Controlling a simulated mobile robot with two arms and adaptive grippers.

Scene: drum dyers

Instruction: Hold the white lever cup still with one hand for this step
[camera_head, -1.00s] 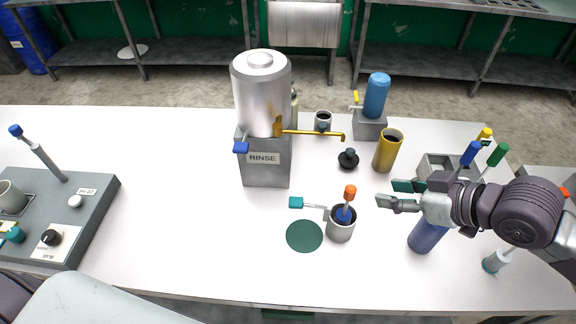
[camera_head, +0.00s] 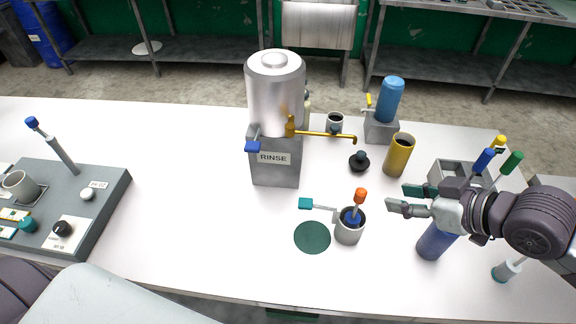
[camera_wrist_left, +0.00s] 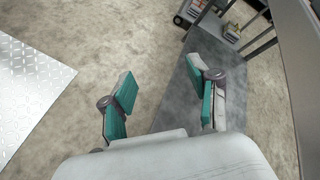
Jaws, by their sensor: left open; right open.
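The white lever cup (camera_head: 348,232) stands on the table right of centre in the head view. Its lever sticks out left and ends in a teal tip (camera_head: 306,203). An orange-topped tool (camera_head: 360,196) stands in the cup, with something blue inside. My right gripper (camera_head: 398,198) is open and empty, to the right of the cup and apart from it, its fingers pointing left. My left gripper (camera_wrist_left: 162,100) shows in the left wrist view, open and empty above the floor; the cup is not in that view.
A green disc (camera_head: 312,237) lies left of the cup. The RINSE tank (camera_head: 275,110) with a brass tap stands behind. A blue cylinder (camera_head: 434,243) is under my right gripper. A yellow cup (camera_head: 399,155) and a black knob-like piece (camera_head: 359,162) stand behind. The table's front middle is clear.

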